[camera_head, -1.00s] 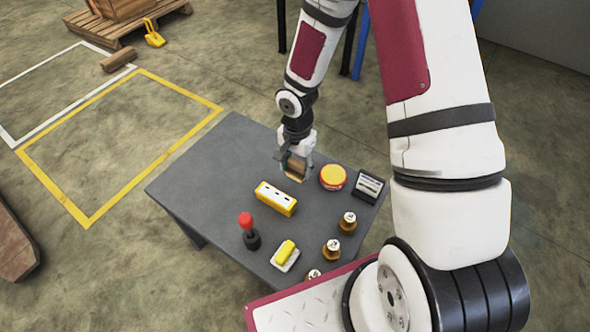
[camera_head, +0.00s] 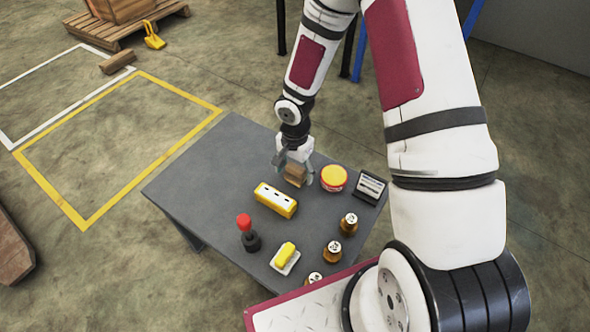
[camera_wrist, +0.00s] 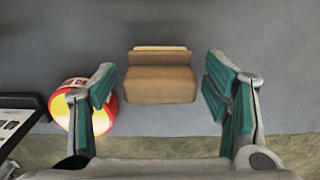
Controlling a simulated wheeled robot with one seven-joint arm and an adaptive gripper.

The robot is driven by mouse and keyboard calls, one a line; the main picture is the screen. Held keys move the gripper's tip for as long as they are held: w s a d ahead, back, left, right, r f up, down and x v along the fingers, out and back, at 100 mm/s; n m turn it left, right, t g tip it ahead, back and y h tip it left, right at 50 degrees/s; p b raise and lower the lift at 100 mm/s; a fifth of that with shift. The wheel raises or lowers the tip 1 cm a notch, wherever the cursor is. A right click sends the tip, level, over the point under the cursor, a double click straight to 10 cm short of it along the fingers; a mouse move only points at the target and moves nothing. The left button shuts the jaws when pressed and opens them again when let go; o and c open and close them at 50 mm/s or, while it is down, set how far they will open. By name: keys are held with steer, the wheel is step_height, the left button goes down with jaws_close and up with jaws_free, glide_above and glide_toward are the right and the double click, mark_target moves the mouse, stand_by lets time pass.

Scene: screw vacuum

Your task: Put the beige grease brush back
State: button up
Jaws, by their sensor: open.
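A beige-brown block, which looks to be the grease brush (camera_head: 295,174), sits on the dark grey table (camera_head: 190,180) near its far edge. In the wrist view the brush (camera_wrist: 160,84) shows as a stepped block in the middle, with a thin lighter ridge along its top side. My gripper (camera_head: 293,168) is open around it, one finger to each side. In the wrist view my gripper (camera_wrist: 160,88) has clear gaps between both teal finger pads and the brush. Part of the brush is hidden by the gripper in the head view.
A yellow tin with a red rim (camera_head: 333,178) stands close by the right finger, with a small dark display (camera_head: 370,187) beyond. A yellow box (camera_head: 275,200), a red-knobbed tool (camera_head: 247,232), a yellow block on a white dish (camera_head: 286,256) and brown bottles (camera_head: 348,223) stand nearer. The table's left is clear.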

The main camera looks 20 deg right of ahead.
step_height(320, 180, up, 12)
steer(key=r+p, duration=0.1)
steer(key=p, duration=0.4)
step_height(320, 180, up, 11)
steer(key=n+h, duration=0.2)
glide_above(295, 168)
steer(key=s+d, duration=0.3)
steer(key=s, duration=0.1)
steer(key=s+r+n, duration=0.2)
steer(key=s+r, duration=0.4)
steer(key=r, duration=0.2)
steer(key=s+a+r+n+y, duration=0.1)
steer(key=s+r+n, duration=0.2)
steer(key=s, duration=0.8)
steer(key=s+a+r+n+y, duration=0.1)
steer(key=s+r+n, duration=0.2)
steer(key=s+r, duration=0.3)
steer(key=s, duration=0.5)
steer(key=shift+a+n+t, duration=0.25)
steer(key=shift+n+t, duration=0.05)
steer(key=shift+n, duration=0.1)
steer(key=shift+r, duration=0.1)
